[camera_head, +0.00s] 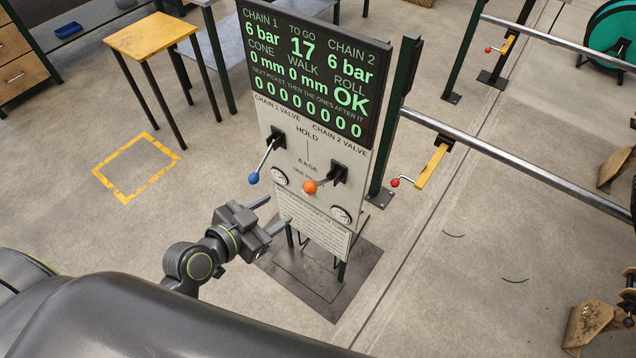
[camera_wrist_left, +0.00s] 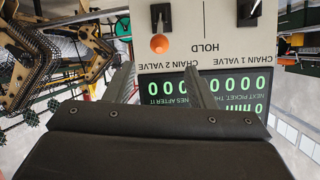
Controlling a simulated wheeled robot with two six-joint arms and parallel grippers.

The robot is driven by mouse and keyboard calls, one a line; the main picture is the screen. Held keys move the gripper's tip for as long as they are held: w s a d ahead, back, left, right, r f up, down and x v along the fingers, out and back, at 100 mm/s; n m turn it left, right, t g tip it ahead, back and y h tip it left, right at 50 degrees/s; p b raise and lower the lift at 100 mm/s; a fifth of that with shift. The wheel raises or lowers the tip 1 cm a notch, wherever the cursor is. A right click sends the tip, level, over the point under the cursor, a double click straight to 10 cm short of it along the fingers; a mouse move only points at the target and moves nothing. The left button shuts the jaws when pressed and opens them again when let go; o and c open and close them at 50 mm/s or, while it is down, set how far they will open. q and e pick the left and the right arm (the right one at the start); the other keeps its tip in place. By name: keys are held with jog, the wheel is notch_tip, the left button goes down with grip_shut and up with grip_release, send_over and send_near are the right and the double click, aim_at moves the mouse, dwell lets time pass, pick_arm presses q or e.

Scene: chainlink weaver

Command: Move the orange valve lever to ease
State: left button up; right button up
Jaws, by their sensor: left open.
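The orange valve lever (camera_head: 310,186) is an orange ball on a grey rod, from the black Chain 2 valve mount on the panel. In the head view it points left and slightly down, near the EASE label; its exact setting is hard to tell. The orange ball also shows in the left wrist view (camera_wrist_left: 159,43), where the panel appears upside down. My left gripper (camera_head: 275,212) is open and empty, a little below and left of the ball in the head view, apart from it. My right gripper is not in view.
A blue valve lever (camera_head: 253,178) sits on the same panel, to the left. The display (camera_head: 312,70) above reads 6 bar for both chains. Pressure gauges (camera_head: 342,215) lie below the levers. A yellow-topped stool (camera_head: 150,36) stands at the left. Floor around the stand is clear.

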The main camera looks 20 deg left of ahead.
aim_at(316, 185)
pick_arm(q)
jog(key=p+x, duration=0.3)
jog(key=x, duration=1.2)
jog(key=shift+w+f, duration=0.2)
jog(key=shift+c, duration=0.3)
grip_shut()
